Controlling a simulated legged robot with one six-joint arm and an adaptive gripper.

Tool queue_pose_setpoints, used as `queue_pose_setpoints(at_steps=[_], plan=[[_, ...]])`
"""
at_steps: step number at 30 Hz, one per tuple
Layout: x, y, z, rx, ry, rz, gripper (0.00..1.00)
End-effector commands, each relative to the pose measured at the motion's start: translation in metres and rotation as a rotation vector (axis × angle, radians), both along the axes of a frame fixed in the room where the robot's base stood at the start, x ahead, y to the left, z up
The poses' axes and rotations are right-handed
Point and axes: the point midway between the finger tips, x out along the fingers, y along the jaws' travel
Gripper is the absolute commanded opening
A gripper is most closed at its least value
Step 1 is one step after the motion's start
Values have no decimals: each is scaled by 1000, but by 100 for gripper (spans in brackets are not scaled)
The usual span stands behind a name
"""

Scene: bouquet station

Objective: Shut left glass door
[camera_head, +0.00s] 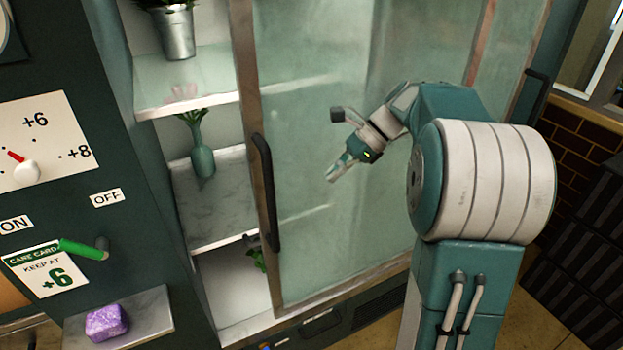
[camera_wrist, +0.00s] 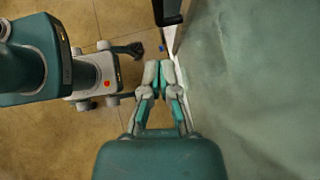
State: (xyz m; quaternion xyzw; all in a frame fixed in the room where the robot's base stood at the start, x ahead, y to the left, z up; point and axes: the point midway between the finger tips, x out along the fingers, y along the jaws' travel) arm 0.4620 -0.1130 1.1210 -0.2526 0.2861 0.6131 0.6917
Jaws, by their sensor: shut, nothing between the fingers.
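The left glass door (camera_head: 320,120) is a framed, frosted pane with a dark vertical handle (camera_head: 264,190) near its left edge. It stands open: a gap at its left shows the cabinet shelves. My gripper (camera_head: 332,176) is in front of the pane, to the right of the handle, with its fingers shut and empty. In the wrist view, the shut fingertips (camera_wrist: 159,66) are beside the pane (camera_wrist: 250,80), which fills the right side. I cannot tell whether they touch the glass. A dark piece, apparently a handle, (camera_wrist: 167,12) shows beyond the fingertips.
Inside the cabinet, a metal bucket (camera_head: 178,34) and a green vase (camera_head: 202,158) stand on shelves. At the left are a dial panel (camera_head: 45,140), a green lever (camera_head: 82,249) and a purple block (camera_head: 106,322) on a ledge. Dark crates (camera_head: 580,240) stand at the right.

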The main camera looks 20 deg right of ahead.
Motion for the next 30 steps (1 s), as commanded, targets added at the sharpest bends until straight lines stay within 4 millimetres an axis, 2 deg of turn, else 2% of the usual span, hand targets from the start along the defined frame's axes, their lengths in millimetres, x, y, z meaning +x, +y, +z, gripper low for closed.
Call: queue_pose_setpoints(at_steps=[14, 18, 21, 30], plan=[[7, 64, -63, -1, 3, 6, 0], [10, 86, -61, -2, -1, 7, 0], [11, 95, -61, -2, 0, 5, 0], [12, 100, -61, -2, 0, 2, 0]])
